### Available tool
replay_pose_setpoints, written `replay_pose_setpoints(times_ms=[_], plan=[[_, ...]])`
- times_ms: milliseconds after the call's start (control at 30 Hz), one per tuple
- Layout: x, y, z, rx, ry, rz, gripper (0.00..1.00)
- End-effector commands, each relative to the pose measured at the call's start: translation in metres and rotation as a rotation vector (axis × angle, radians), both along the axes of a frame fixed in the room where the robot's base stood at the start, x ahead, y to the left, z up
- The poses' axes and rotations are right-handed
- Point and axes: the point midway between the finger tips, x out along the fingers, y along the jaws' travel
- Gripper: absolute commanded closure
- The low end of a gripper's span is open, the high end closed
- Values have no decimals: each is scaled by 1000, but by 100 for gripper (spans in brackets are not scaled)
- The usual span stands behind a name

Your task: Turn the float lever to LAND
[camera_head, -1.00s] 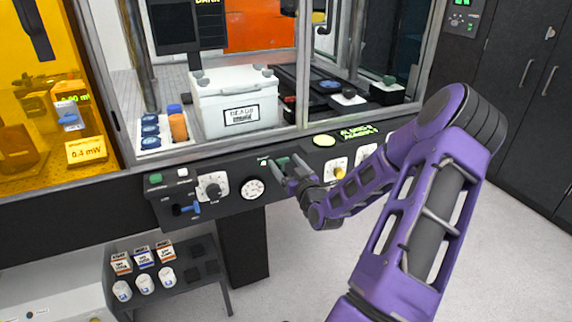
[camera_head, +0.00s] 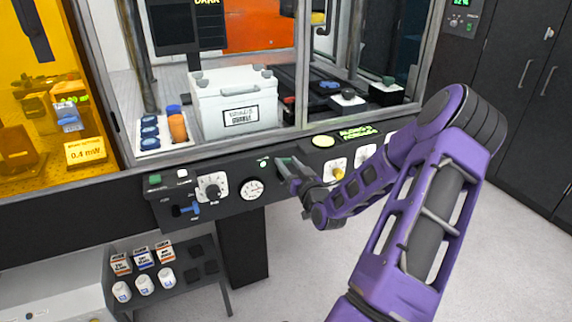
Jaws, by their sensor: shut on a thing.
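My gripper (camera_head: 288,172) reaches in from the right to the black front panel (camera_head: 230,218), just right of the round white gauge (camera_head: 252,189). It is shut on a small grey-green handle (camera_head: 287,162), which looks like the float lever. The fingers and wrist hide most of the handle and any markings around it, so I cannot read its position. A blue lever (camera_head: 187,209) sits apart from the gripper at the panel's lower left.
A white box (camera_head: 236,103) stands behind the panel. Small bottles (camera_head: 144,284) stand on a low shelf. Open floor lies below the gripper.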

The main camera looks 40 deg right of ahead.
Motion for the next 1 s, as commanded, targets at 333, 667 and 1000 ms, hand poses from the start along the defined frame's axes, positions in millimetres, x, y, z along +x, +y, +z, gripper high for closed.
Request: replay_pose_setpoints(times_ms=[333,667,1000], plan=[[-5,-18,-6,307,-74,-1,100],[-8,-32,-17,614,-146,-2,100],[-10,-42,-33,928,-222,-1,100]])
